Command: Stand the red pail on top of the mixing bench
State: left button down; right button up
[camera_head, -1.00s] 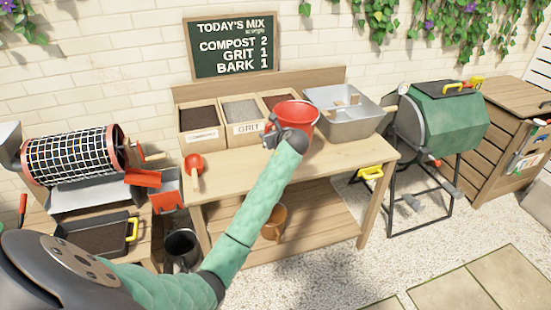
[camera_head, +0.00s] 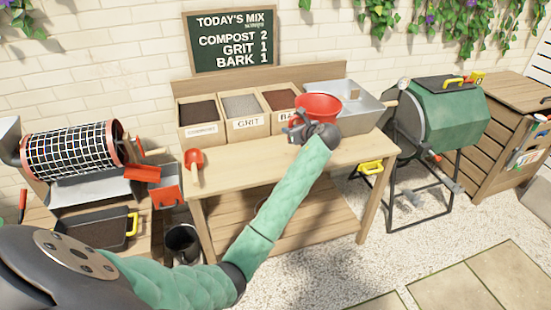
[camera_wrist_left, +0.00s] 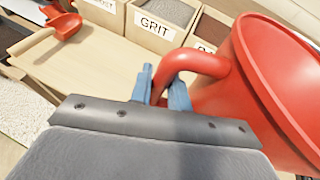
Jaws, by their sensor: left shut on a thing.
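The red pail (camera_head: 318,106) is over the right part of the mixing bench (camera_head: 235,160), in front of the metal tub. It looks roughly upright in the head view; I cannot tell if its base touches the wood. My left gripper (camera_head: 298,130) is at the pail's near left side. In the left wrist view its blue fingers (camera_wrist_left: 165,88) are shut on the red handle of the pail (camera_wrist_left: 235,100). The pail's base is hidden behind the gripper. The bench top also shows in the wrist view (camera_wrist_left: 95,60). My right gripper is not in view.
Compost, grit and bark bins (camera_head: 243,127) line the bench's back. A metal tub (camera_head: 362,115) stands behind and right of the pail. A red scoop (camera_head: 194,158) lies at the left. The bench's front middle is clear. A green tumbler (camera_head: 440,110) stands to the right.

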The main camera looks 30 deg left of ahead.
pick_arm(q)
jog(key=s+a+f+p, duration=0.1)
jog(key=a+f+p, duration=0.4)
jog(key=a+f, duration=0.5)
jog(key=shift+s+a+f+n+g, duration=0.35)
jog(key=shift+a+f+n+g, duration=0.05)
jog(key=shift+a, duration=0.15)
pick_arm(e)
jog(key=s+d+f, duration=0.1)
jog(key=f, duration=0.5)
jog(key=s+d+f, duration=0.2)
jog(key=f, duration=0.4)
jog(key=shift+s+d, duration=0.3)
pick_arm(q)
jog(key=c, duration=1.4)
grip_release()
jog(key=shift+f, duration=0.15)
jog(key=shift+o, duration=0.4)
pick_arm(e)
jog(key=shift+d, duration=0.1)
pick_arm(q)
jog(key=shift+d, duration=0.1)
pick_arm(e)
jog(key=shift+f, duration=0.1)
